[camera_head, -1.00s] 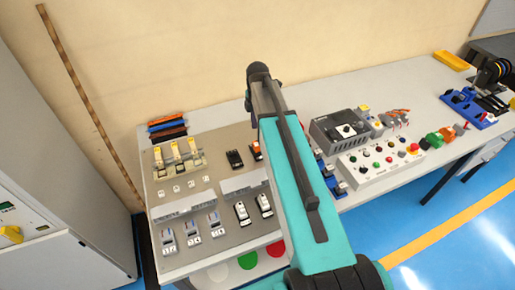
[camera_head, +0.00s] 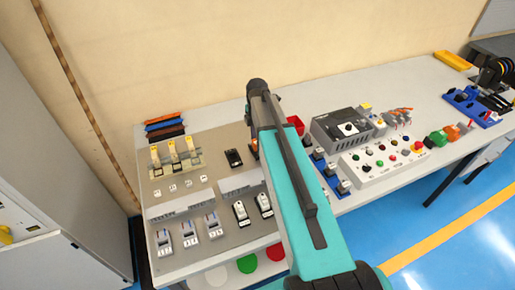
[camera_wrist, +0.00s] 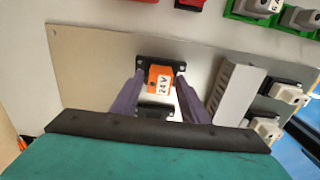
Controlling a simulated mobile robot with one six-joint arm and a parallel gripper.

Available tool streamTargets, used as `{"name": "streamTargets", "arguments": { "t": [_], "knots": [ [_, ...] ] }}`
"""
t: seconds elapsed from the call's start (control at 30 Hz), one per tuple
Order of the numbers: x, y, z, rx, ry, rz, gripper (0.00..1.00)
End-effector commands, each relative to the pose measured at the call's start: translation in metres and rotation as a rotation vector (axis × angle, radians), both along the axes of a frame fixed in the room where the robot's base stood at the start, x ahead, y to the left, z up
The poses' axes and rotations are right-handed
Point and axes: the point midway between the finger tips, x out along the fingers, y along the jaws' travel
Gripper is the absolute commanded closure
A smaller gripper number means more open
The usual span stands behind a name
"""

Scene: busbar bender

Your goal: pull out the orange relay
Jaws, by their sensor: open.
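The orange relay (camera_wrist: 160,79) with a white "24V" label sits in a black socket on the grey panel (camera_wrist: 90,70) in the wrist view. My gripper (camera_wrist: 159,83) is open, with one purple-grey finger on each side of the relay. I cannot tell whether the fingers touch it. In the head view my arm covers nearly all of the relay and hides the gripper. A black relay or socket (camera_head: 233,158) shows just left of my arm.
In the wrist view, a grey slotted duct (camera_wrist: 238,92) and light-coloured switches (camera_wrist: 288,93) stand to the right. In the head view, breakers (camera_head: 189,233) and yellow-handled parts (camera_head: 173,150) are on the panel, and a button box (camera_head: 385,160) stands right of my arm.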

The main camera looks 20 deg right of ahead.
Motion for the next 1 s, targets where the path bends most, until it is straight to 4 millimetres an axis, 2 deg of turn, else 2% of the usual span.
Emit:
{"name": "streamTargets", "arguments": {
  "t": [0.77,1.0],
  "knots": [
    [0.0004,0.0009,-0.0025,0.0,0.0,0.001,0.59],
    [0.0003,0.0012,-0.0025,0.0,0.0,0.002,0.99]
  ]
}}
